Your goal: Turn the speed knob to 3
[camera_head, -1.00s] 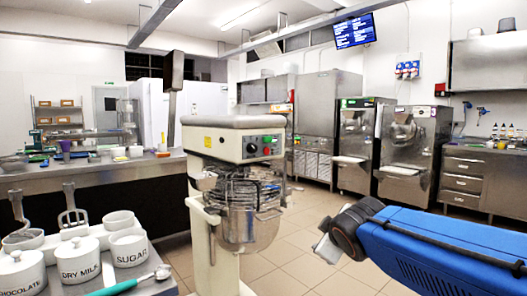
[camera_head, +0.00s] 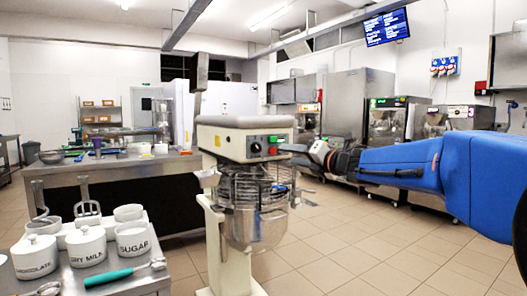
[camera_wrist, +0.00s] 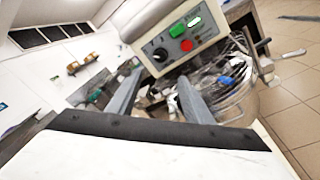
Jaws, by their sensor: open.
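The black speed knob (camera_head: 255,147) sits on the panel beside a green button (camera_head: 272,139) and a red button (camera_head: 273,150). In the wrist view the knob (camera_wrist: 160,54) shows a light pointer mark; its number setting is too small to read. My gripper (camera_head: 292,153) is just right of the panel in the head view. In the wrist view its fingers (camera_wrist: 159,78) are apart and empty, with the knob beyond them, not touched.
The mixer's wire guard and steel bowl (camera_head: 255,215) are below the panel, close under my gripper. A counter (camera_head: 110,270) with labelled white jars is at the front left. Batch freezers (camera_head: 390,130) line the back right. The tiled floor (camera_head: 380,245) at right is clear.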

